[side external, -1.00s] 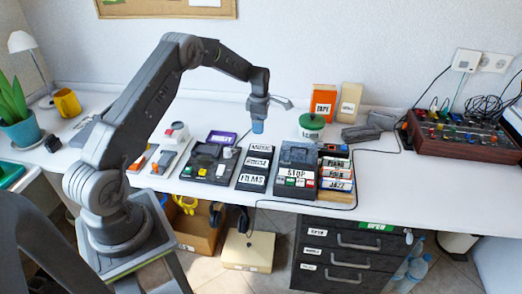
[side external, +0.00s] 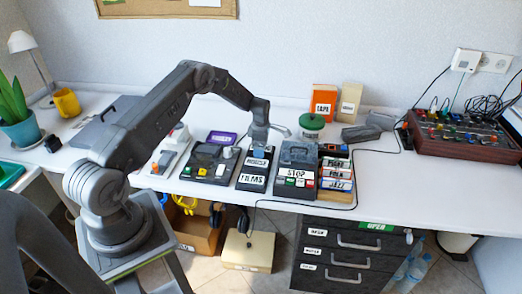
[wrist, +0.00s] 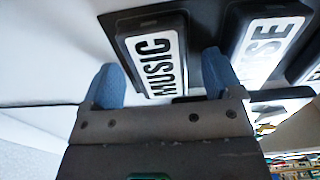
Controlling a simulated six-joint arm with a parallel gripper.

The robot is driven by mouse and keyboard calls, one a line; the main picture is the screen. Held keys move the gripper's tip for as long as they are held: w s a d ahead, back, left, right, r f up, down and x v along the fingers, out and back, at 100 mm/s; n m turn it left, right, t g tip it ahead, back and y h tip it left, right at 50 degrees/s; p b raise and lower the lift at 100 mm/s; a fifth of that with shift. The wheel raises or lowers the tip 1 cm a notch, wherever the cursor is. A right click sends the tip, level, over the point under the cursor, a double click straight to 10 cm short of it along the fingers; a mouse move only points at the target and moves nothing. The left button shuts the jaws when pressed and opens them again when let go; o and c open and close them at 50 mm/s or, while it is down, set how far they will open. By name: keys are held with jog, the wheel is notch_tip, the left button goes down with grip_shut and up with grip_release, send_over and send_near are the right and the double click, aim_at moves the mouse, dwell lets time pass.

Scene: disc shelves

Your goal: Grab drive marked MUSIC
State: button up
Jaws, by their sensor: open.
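The MUSIC drive (wrist: 157,62) is a dark block with a white label lettered MUSIC, shown in the wrist view. My gripper (wrist: 161,72) is open there, with one blue fingertip on each side of the drive's near end. Whether either finger touches it, I cannot tell. In the side external view my gripper (side external: 260,140) is over the back of the dark drive rack (side external: 244,187) and hides the MUSIC drive.
A second drive with a label ending in SE (wrist: 268,48) lies close beside the right finger. The FILMS drive (side external: 251,179) is at the rack's front. The STOP device (side external: 297,160) stands close on the right, a dark button device (side external: 208,165) on the left.

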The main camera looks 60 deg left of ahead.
jog(key=shift+c, duration=0.5)
jog(key=c, duration=1)
jog(key=shift+r, duration=0.15)
